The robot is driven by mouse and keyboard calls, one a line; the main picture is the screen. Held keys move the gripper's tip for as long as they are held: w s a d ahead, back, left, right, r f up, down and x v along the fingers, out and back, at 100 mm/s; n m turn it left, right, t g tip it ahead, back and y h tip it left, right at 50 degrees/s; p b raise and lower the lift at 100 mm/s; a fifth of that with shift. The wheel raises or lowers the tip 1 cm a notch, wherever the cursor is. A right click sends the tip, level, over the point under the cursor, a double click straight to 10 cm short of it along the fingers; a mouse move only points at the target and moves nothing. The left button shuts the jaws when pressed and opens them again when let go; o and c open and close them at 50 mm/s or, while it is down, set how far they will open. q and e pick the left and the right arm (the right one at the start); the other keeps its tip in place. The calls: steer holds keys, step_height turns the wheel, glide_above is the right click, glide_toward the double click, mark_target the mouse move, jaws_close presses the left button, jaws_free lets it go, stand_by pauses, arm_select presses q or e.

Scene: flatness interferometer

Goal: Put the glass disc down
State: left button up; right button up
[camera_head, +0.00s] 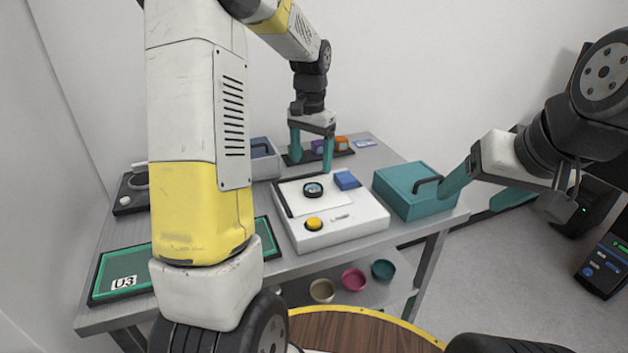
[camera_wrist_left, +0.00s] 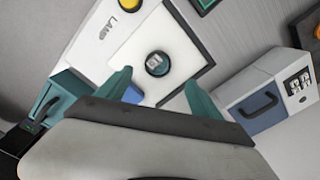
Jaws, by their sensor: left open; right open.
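The glass disc (camera_head: 313,189), small and round with a dark rim, lies on the white plate of the white instrument (camera_head: 345,234). It also shows in the left wrist view (camera_wrist_left: 158,63), flat on the plate, ahead of the fingertips. My left gripper (camera_head: 311,158) is open with teal fingers and is behind the disc in the head view; its fingers (camera_wrist_left: 158,82) hold nothing. My right gripper (camera_head: 470,198) is open and empty, beside the teal box at the right. The near arm hides part of the table's left side.
The instrument carries a yellow button (camera_head: 313,224) and a blue block (camera_head: 346,180). A grey-blue box (camera_head: 264,160) and a dark rack (camera_head: 343,152) stand behind. Several bowls sit below.

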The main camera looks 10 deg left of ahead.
mark_target(314, 187)
arm_select(q)
steer(key=shift+w+a+f, duration=0.1)
steer(key=shift+f, duration=0.3)
steer(key=f, duration=0.7)
steer(key=shift+w+d+f, duration=0.15)
steer(key=shift+d, duration=0.25)
steer(key=c, duration=1.5)
steer(key=shift+o, duration=0.2)
